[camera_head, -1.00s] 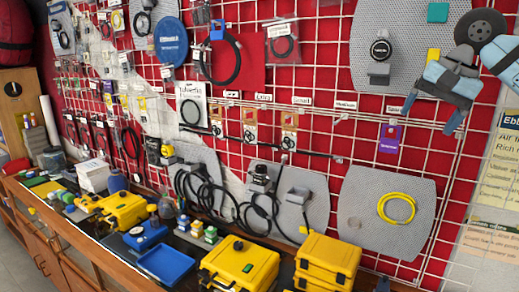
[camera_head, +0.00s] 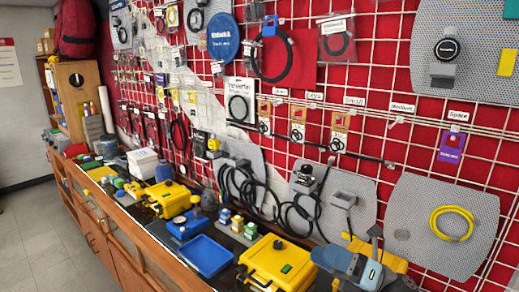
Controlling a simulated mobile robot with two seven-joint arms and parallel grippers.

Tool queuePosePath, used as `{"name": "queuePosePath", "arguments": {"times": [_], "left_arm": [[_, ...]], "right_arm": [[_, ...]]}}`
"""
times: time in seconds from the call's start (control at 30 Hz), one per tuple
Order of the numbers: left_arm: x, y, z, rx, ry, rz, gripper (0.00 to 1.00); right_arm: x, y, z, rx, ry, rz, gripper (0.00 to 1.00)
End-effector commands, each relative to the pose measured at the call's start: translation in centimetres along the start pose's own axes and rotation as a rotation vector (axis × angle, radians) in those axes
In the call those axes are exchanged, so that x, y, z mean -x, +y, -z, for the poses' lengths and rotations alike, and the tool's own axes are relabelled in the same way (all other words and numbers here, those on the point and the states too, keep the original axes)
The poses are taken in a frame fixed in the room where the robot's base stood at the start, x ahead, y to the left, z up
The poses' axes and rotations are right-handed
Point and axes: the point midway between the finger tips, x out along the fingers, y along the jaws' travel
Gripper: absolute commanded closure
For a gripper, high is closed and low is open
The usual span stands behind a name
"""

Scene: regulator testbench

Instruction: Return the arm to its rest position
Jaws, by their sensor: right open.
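My right gripper (camera_head: 366,252) shows at the bottom right of the head view, with its blue and grey body in front of the yellow cases (camera_head: 388,259) and partly hiding them. Its grey fingers are apart and I see nothing between them. It appears in front of the bench and below the grey wall panels. I cannot tell its distance from the cases. The rest of the right arm is mostly cut off by the bottom edge. My left gripper is not in view.
A yellow case (camera_head: 272,262) and a blue tray (camera_head: 204,256) lie on the bench left of the gripper. Behind stands a red pegboard wall with a wire grid, black cables (camera_head: 300,212) and a yellow coil (camera_head: 452,223). The floor (camera_head: 40,235) at left is clear.

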Motion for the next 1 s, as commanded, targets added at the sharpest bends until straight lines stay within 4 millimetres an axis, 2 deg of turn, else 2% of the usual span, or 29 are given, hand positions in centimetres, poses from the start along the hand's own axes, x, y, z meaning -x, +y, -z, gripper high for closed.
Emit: {"name": "queuePosePath", "arguments": {"times": [0.03, 0.17, 0.27, 0.37, 0.4, 0.5, 0.6, 0.7, 0.83, 1.0], "left_arm": [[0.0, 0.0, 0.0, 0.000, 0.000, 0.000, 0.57], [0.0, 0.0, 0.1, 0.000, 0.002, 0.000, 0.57], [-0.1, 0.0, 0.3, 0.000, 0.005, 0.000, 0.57], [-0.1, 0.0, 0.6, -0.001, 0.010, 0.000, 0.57], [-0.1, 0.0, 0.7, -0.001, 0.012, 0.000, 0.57], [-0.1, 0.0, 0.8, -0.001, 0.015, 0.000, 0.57], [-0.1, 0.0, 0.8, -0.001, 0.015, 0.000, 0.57], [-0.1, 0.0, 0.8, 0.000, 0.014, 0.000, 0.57], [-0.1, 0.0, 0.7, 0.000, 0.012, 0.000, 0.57], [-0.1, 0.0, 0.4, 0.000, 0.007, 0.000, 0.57]], "right_arm": [[1.1, -1.3, 1.6, -0.152, -0.102, 0.032, 0.17], [4.5, -4.6, 4.9, -0.533, -0.369, 0.120, 0.17], [8.0, -7.1, 8.4, -0.825, -0.581, 0.188, 0.17], [12.1, -9.3, 12.9, -1.114, -0.805, 0.257, 0.17], [13.8, -9.9, 15.0, -1.226, -0.897, 0.282, 0.17], [18.2, -10.9, 20.7, -1.492, -1.134, 0.345, 0.17], [21.9, -10.9, 26.1, -1.700, -1.343, 0.394, 0.17], [24.5, -10.3, 30.1, -1.842, -1.502, 0.425, 0.17], [26.2, -9.6, 33.1, -1.941, -1.621, 0.445, 0.17], [26.7, -9.4, 33.9, -1.968, -1.657, 0.451, 0.17]]}}
